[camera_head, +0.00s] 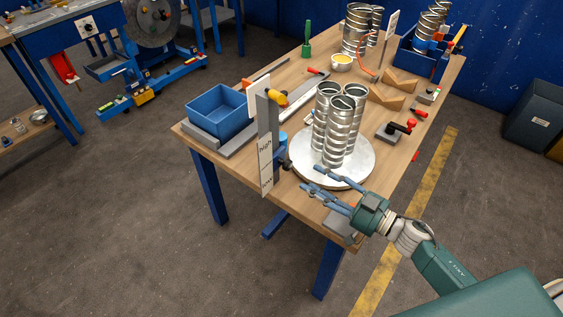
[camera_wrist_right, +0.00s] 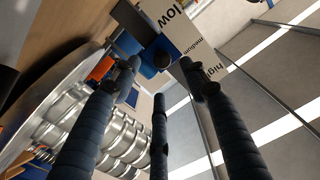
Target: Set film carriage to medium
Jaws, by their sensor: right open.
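The film carriage is a small blue block with a dark round knob (camera_head: 281,157) on an upright grey mast (camera_head: 268,125) at the table's near left corner. In the right wrist view its knob (camera_wrist_right: 161,60) shows just beyond my fingertips. A white scale plate (camera_head: 266,168) on the mast reads high, medium and low; the wrist view shows this plate (camera_wrist_right: 197,48) upside down. I cannot tell exactly which mark the carriage is level with. My right gripper (camera_head: 313,180) is open and empty, fingers pointing at the carriage, apart from it. My left gripper is not in view.
A round white turntable (camera_head: 352,172) with upright silver spiral ducts (camera_head: 335,128) stands close beside the mast and my right fingers. A blue bin (camera_head: 217,110) is left of the mast. Wooden wedges (camera_head: 393,90) and red-handled tools lie farther back.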

